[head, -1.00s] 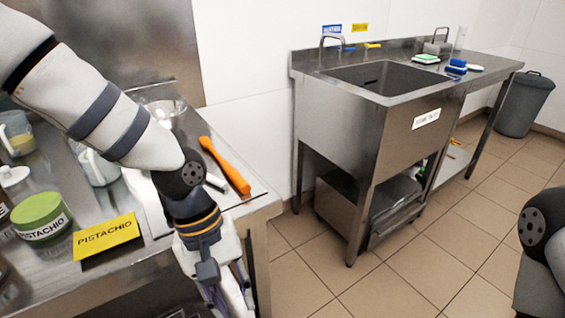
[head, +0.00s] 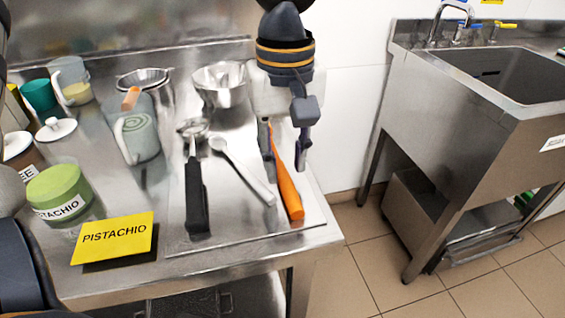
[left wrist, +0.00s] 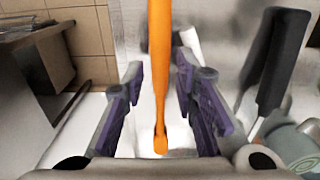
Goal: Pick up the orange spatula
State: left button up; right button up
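The orange spatula (head: 288,193) lies near the right edge of the steel table, its thick handle end toward the front. My left gripper (head: 285,150) points down over the spatula's far part, with a finger on either side. In the left wrist view, the spatula (left wrist: 159,50) runs lengthwise between the two purple-padded fingers of the gripper (left wrist: 162,88), with gaps on both sides. The gripper is open and holds nothing. Its exact height above the spatula is hard to tell. My right gripper is not in view.
A white spoon (head: 243,171) and a black-handled scoop (head: 196,190) lie just left of the spatula. A metal bowl (head: 220,86) stands behind them. A yellow pistachio sign (head: 113,238) and green tub (head: 58,190) are at left. The sink unit (head: 470,130) stands right, across a floor gap.

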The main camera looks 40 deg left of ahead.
aim_at(284, 176)
pick_arm(q)
notch_tip(284, 176, down, 3)
jog(key=shift+r, duration=0.1)
grip_shut()
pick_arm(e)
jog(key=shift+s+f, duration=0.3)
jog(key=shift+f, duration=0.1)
pick_arm(q)
jog(key=shift+r, duration=0.1)
